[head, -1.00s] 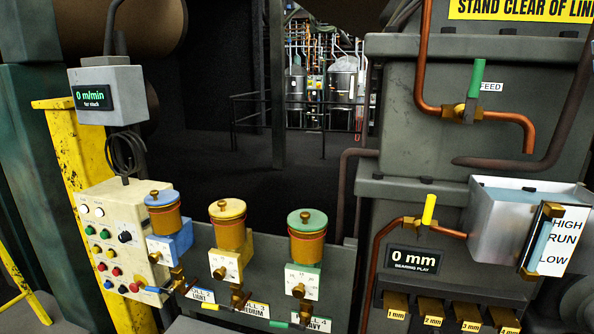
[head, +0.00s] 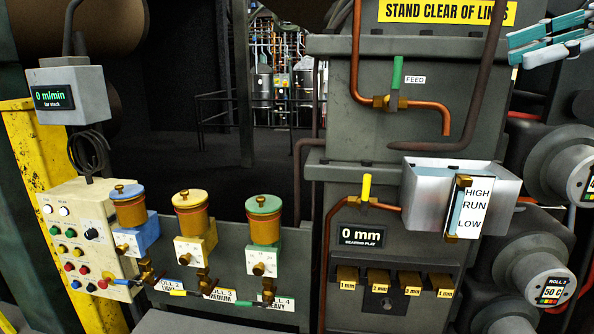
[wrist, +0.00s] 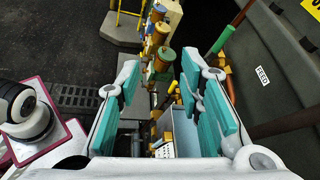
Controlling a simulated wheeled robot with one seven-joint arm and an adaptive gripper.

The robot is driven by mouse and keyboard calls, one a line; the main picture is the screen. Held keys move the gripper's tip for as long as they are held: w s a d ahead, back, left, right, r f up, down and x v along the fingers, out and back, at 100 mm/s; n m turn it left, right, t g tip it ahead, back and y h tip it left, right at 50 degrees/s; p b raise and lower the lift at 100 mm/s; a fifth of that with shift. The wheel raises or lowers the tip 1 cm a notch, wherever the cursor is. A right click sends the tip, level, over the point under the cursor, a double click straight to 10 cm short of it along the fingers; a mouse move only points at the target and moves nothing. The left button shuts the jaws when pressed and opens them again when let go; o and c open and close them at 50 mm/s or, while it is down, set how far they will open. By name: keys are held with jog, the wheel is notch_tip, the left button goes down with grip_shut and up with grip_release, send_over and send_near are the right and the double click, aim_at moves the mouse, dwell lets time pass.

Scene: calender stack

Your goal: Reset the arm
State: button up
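My gripper (head: 555,42) shows at the upper right edge of the head view, with its teal finger pads in front of the grey machine. In the wrist view my gripper (wrist: 165,92) has its two teal-padded fingers spread wide apart, with nothing held between them. Beyond the fingers, apart from them, the wrist view shows the metal tank (wrist: 183,128) and the row of oil cups. The rest of my arm is outside the head view.
The metal tank (head: 418,190) with its HIGH/RUN/LOW gauge stands out from the grey machine. Copper pipes, a green-handled feed valve (head: 397,75) and a yellow-handled valve (head: 366,188) stick out nearby. Roll ends (head: 548,285) are at right. Oil cups (head: 194,215) and a control box (head: 80,235) are at left.

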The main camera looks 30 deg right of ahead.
jog(key=w+a+f+n+g+h, duration=0.1)
jog(key=w+a+f+n+h, duration=0.15)
jog(key=a+f+n, duration=0.6)
jog(key=w+a+f+n+g+h, duration=0.1)
jog(key=w+a+n+g, duration=0.2)
jog(key=a, duration=1)
jog(key=a+f+n+h, duration=0.1)
jog(key=a+f+n, duration=0.2)
jog(key=f, duration=0.3)
jog(key=s+a+f+n+h, duration=0.1)
jog(key=a+f+n+h, duration=0.1)
jog(key=f+n, duration=0.3)
jog(key=a+f+n+h, duration=0.2)
jog(key=a+f+n, duration=0.2)
jog(key=f, duration=0.4)
jog(key=shift+s+g, duration=0.25)
jog(key=shift+g, duration=0.15)
